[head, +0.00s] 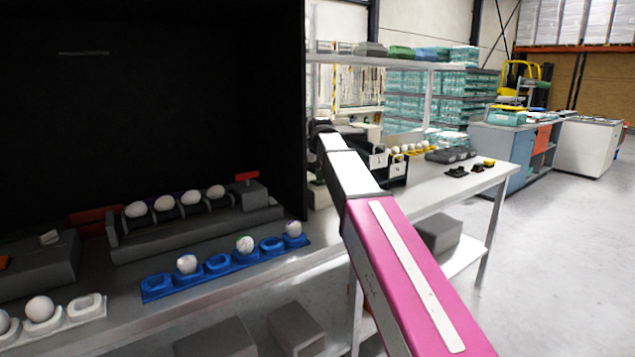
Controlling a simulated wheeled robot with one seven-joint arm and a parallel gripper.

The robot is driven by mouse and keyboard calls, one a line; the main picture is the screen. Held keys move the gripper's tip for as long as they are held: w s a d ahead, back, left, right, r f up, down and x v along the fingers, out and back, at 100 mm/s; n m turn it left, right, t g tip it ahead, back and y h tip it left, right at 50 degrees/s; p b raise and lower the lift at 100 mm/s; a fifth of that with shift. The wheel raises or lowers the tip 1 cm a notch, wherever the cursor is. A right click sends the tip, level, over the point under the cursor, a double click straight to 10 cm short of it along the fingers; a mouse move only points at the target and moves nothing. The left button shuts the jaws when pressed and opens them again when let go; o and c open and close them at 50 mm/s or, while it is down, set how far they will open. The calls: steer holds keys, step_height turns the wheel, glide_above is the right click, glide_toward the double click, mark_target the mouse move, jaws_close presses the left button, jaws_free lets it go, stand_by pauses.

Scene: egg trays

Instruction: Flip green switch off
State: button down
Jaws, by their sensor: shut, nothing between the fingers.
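I cannot make out a green switch in the head view. My pink and white arm reaches up from the lower right to a black joint near the black panel's right edge. My gripper does not show; it is out of sight beyond that joint.
A grey roller unit (190,235) with several white eggs and a blue egg tray (218,275) stand on the table (130,325). A white egg tray (72,322) is at lower left. A large black panel (150,90) rises behind. Open floor (540,270) lies right.

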steer(key=shift+f, duration=0.2)
steer(key=shift+r, duration=3.5)
steer(key=shift+s, duration=0.1)
